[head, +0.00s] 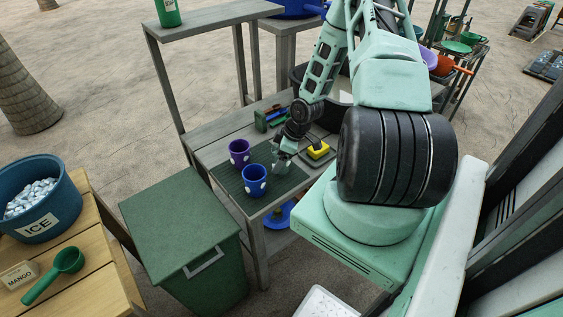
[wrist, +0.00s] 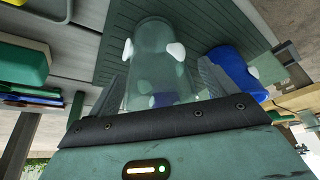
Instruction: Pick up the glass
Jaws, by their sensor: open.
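A clear, greenish glass (wrist: 160,72) with white patches fills the middle of the wrist view, above a dark green ribbed mat (wrist: 110,50). My gripper (wrist: 160,88) is open, with one finger on each side of the glass; I cannot tell whether either finger touches it. In the head view my gripper (head: 281,164) is low over the mat (head: 231,184), just right of a blue cup (head: 255,180) and a purple cup (head: 239,152). I cannot make out the glass there. The blue cup also shows in the wrist view (wrist: 232,68), right of my gripper.
A green bin (head: 182,235) stands in front. A wooden counter (head: 88,262) with an ice tub (head: 38,200) and green scoop (head: 67,262) is at left.

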